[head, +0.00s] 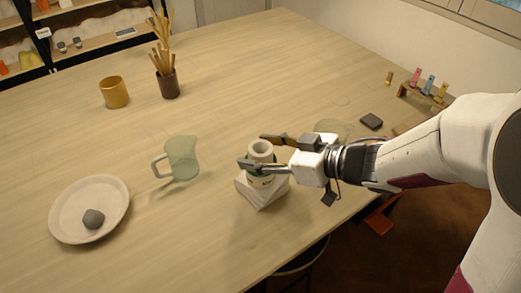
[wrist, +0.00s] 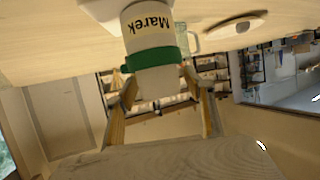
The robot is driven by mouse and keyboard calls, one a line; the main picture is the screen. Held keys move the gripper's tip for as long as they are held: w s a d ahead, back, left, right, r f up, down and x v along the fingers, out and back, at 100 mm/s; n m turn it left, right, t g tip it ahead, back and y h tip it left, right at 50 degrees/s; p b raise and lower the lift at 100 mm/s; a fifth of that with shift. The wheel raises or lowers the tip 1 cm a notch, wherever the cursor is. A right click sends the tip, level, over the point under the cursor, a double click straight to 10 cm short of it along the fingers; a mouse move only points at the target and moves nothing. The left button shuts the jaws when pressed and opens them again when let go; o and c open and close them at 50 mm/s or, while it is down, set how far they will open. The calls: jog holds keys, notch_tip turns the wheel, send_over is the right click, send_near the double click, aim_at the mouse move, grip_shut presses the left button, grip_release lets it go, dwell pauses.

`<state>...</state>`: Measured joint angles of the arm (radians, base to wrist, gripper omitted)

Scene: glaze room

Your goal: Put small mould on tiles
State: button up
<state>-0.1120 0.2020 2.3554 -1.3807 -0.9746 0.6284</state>
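The small mould (head: 261,150) is a pale hollow cylinder standing upright on the white tiles (head: 262,193), near the table's front edge. In the wrist view the mould (wrist: 150,45) shows a "Marek" label and a green band, and the tiles (wrist: 98,10) show at the top edge. My gripper (head: 256,151) reaches in from the right with one finger on the near side of the mould and one on the far side. The fingers look spread, with slight gaps beside the mould in the wrist view. Contact on the hidden sides is unclear.
A glass jug (head: 182,158) stands left of the tiles. A white dish (head: 112,218) with a grey lump (head: 93,219) lies further left. A yellow cup (head: 114,92) and a dark pot of sticks (head: 168,84) stand behind. A dark block (head: 371,121) lies near my arm. The back middle is clear.

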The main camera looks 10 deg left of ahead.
jog(key=shift+r, duration=0.15)
jog(key=shift+s+d+r, duration=0.15)
jog(key=shift+d+r, duration=0.1)
jog(key=shift+d, duration=0.25)
jog(key=v, duration=1.1)
jog(key=shift+a, duration=0.1)
dwell(0.8)
